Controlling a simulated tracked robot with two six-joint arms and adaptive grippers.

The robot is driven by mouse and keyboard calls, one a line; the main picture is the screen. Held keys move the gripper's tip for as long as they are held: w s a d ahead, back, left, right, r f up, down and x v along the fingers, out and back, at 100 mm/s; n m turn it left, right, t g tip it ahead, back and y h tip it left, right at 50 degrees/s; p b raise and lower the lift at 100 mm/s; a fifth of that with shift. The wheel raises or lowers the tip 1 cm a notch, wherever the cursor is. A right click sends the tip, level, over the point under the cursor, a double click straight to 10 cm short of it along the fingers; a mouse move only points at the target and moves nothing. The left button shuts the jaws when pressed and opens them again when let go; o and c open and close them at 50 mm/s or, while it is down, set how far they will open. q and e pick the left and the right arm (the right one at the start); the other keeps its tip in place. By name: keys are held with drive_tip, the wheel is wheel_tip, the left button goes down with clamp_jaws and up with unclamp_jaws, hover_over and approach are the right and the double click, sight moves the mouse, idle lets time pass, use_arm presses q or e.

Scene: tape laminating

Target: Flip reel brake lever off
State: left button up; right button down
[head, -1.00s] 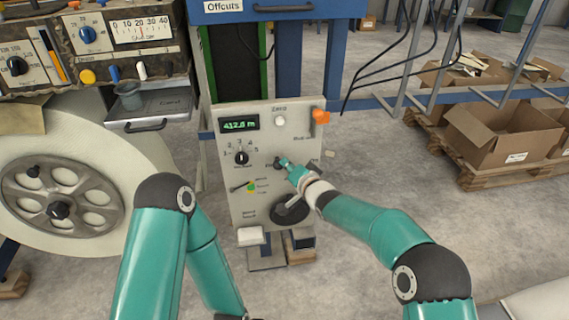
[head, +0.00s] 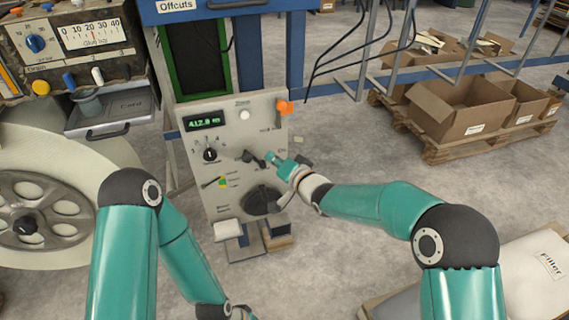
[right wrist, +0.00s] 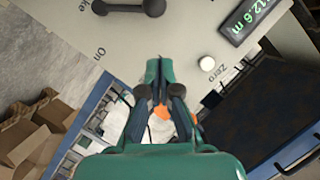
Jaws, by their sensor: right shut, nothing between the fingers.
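The control panel (head: 222,180) stands upright at the centre of the head view. A small black lever (head: 252,157) sits on its middle right. My right gripper (head: 271,157) is shut and empty, just right of the lever in the head view. Its closed fingertips (right wrist: 153,68) point at the panel face; I cannot tell whether they touch it. My left gripper is cut off below the head view.
An orange-handled lever (head: 284,107) is at the panel's upper right. A large reel (head: 55,190) stands left. Cardboard boxes (head: 460,118) lie right.

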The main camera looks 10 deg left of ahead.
drive_tip(key=shift+v, duration=2.75)
drive_tip(key=shift+d+r, duration=0.1)
drive_tip(key=s+d+f+m+g+h, duration=0.1)
drive_tip(key=d+f+m+h, duration=0.1)
drive_tip(key=d+f, duration=0.7)
drive_tip(key=s+d+f+m+h, duration=0.2)
drive_tip(key=d+f+m+h, duration=0.1)
drive_tip(key=d+f, duration=0.5)
drive_tip(key=s+d+f+g+h, duration=0.1)
drive_tip(key=s+d+f+g, duration=0.1)
drive_tip(key=s+f, duration=0.35)
drive_tip(key=s+d+f+g, duration=0.3)
drive_tip(key=s, duration=0.6)
drive_tip(key=s+d+f+g+h, duration=0.1)
drive_tip(key=s+d+f+g, duration=0.1)
drive_tip(key=s+f, duration=0.35)
drive_tip(key=s+r+n+g, duration=0.15)
drive_tip(key=s+n, duration=0.25)
drive_tip(key=s, duration=0.5)
wheel_tip(320, 180, up, 24)
drive_tip(key=p, duration=2.5)
drive_tip(key=shift+r, duration=0.2)
